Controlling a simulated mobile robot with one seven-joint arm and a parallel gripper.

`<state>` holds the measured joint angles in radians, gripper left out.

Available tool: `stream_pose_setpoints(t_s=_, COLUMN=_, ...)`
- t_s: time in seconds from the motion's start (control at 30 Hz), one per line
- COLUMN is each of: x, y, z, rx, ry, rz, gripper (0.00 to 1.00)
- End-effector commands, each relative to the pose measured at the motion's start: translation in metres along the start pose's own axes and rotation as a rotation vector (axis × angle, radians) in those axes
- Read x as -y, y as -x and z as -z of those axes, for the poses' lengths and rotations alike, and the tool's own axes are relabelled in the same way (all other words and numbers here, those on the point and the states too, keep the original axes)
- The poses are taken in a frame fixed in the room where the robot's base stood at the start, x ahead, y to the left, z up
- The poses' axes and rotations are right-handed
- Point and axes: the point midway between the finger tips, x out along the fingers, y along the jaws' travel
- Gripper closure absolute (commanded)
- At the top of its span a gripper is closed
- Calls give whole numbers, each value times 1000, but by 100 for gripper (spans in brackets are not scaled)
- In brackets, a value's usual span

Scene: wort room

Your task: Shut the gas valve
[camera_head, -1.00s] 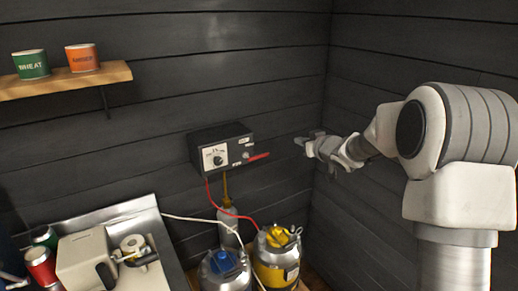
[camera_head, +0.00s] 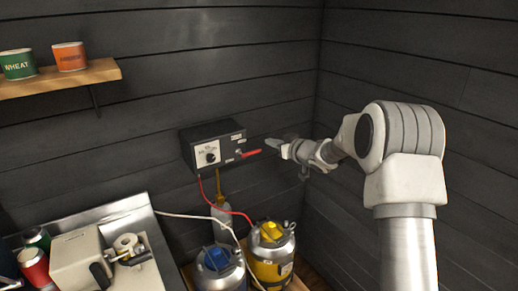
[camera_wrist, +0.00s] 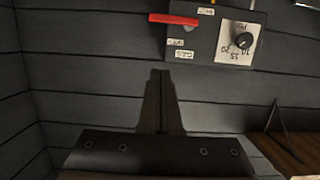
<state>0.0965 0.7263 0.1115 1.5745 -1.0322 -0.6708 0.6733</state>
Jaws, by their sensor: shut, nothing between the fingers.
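A black control box (camera_head: 213,146) is fixed to the dark plank wall. A red lever (camera_head: 250,153) sticks out from its right part, pointing right and slightly upward. In the wrist view the box (camera_wrist: 208,42) appears at the top, with the red lever (camera_wrist: 173,19) lying roughly level. A dial (camera_head: 211,157) sits on a white plate left of the lever, and it also shows in the wrist view (camera_wrist: 242,41). My gripper (camera_head: 268,142) is shut and empty, just right of the lever's tip. In the wrist view its closed fingers (camera_wrist: 160,73) show a gap to the lever.
A blue-topped keg (camera_head: 217,262) and a yellow keg (camera_head: 272,255) stand below the box, with red and white hoses nearby. A wooden shelf (camera_head: 60,78) holds two cans. A metal counter with a machine (camera_head: 82,262) is at lower left.

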Motion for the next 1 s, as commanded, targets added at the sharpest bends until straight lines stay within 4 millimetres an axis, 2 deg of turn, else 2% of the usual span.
stream_pose_setpoints(t_s=0.2, x=2, y=-37, z=0, rx=0, ry=0, rz=3, gripper=100)
stream_pose_setpoints(t_s=0.53, x=1, y=-84, z=0, rx=1, ry=1, rz=2, gripper=100)
stream_pose_setpoints(t_s=0.63, x=1, y=-88, z=-18, rx=5, ry=-3, rz=1, gripper=100)
stream_pose_setpoints(t_s=0.8, x=1, y=-92, z=-34, rx=2, ry=-1, rz=1, gripper=100)
stream_pose_setpoints(t_s=1.0, x=1, y=-93, z=-39, rx=0, ry=0, rz=0, gripper=100)
